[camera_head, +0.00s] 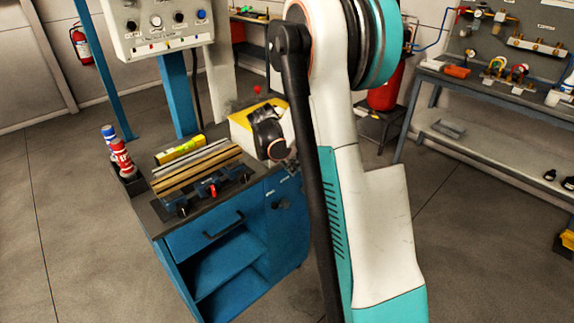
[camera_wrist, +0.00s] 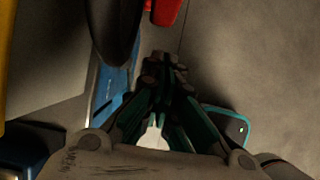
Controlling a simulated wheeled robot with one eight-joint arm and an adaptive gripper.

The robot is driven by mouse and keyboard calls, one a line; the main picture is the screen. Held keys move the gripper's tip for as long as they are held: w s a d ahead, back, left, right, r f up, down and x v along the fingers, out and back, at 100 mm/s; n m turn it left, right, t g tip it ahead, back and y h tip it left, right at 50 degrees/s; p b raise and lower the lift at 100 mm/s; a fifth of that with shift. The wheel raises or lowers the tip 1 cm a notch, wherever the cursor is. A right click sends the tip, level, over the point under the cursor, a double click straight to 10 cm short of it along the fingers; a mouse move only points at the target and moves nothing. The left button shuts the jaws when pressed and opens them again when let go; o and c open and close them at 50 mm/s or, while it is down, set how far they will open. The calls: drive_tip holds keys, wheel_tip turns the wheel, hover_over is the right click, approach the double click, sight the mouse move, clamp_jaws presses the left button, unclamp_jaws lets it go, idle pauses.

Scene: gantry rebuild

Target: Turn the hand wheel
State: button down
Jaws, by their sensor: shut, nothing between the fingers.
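I cannot make out the hand wheel for certain in either view. In the wrist view a dark, smooth, curved part (camera_wrist: 117,28) hangs at the top, just left of my fingertips, and may belong to it. A red part (camera_wrist: 166,8) shows beyond it at the top edge. My gripper (camera_wrist: 163,66) is shut and empty, with its fingertips near the curved part; I cannot tell whether they touch it. In the head view my arm hides the gripper and the right side of the blue workbench (camera_head: 205,240).
A control panel (camera_head: 155,25) stands behind. A grey side table (camera_head: 470,85) is at the right. Floor is clear at left and front right.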

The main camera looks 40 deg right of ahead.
drive_tip(key=shift+d+f+b, duration=0.15)
drive_tip(key=shift+d+f, duration=0.05)
drive_tip(key=shift+d, duration=0.5)
drive_tip(key=shift+d+f+b, duration=0.15)
drive_tip(key=shift+d, duration=0.55)
drive_tip(key=shift+d+f+h+b, duration=0.2)
drive_tip(key=shift+f+h+b, duration=0.2)
drive_tip(key=shift+h+b, duration=0.2)
